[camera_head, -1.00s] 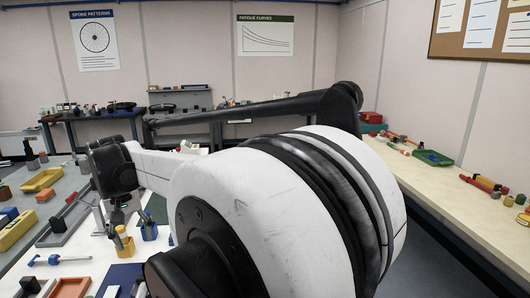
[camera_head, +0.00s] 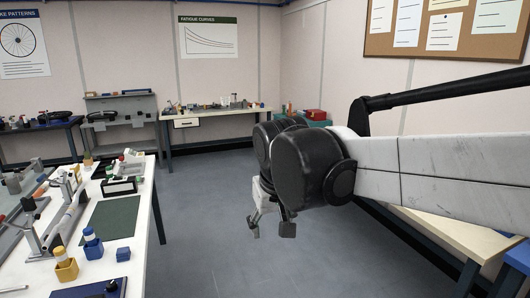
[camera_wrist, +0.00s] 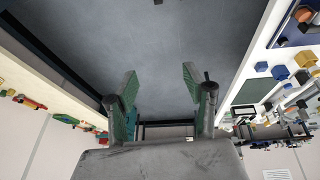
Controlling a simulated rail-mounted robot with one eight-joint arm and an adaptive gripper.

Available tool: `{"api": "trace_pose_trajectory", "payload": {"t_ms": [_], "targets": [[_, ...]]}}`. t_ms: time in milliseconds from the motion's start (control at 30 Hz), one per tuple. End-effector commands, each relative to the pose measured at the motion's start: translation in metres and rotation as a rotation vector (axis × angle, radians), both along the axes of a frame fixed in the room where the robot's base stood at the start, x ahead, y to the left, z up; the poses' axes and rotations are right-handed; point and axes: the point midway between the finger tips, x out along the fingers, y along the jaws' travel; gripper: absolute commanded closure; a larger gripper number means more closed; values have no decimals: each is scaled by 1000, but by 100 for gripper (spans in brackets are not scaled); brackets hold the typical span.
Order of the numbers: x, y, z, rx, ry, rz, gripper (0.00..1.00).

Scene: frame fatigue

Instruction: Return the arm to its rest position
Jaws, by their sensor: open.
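My gripper (camera_head: 270,227) hangs at the end of my arm in the head view, pointing down over the open grey floor between the left and right benches. In the wrist view my gripper (camera_wrist: 160,88) shows two green-padded fingers spread wide apart. Nothing is between them except the floor behind. My arm reaches in from the right edge of the head view, and its white link hides part of the right-hand bench.
The left bench (camera_head: 150,205) holds a green mat (camera_head: 110,222), a yellow cup (camera_head: 66,270), a blue block (camera_head: 123,254) and fixtures. The right bench (camera_head: 450,228) runs under my arm. A back bench (camera_head: 215,113) stands by the wall. The floor (camera_head: 205,215) between is clear.

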Motion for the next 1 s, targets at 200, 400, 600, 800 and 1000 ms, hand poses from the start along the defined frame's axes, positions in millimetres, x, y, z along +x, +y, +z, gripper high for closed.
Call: {"api": "trace_pose_trajectory", "payload": {"t_ms": [200,400,600,800,1000], "targets": [[-44,-70,-4,41,-56,-89,54],[-86,-120,-18,72,-113,-168,54],[-127,-159,-39,93,-173,-243,54],[-154,-181,-58,107,-217,-298,54],[-162,-187,-65,110,-232,-313,54]]}}
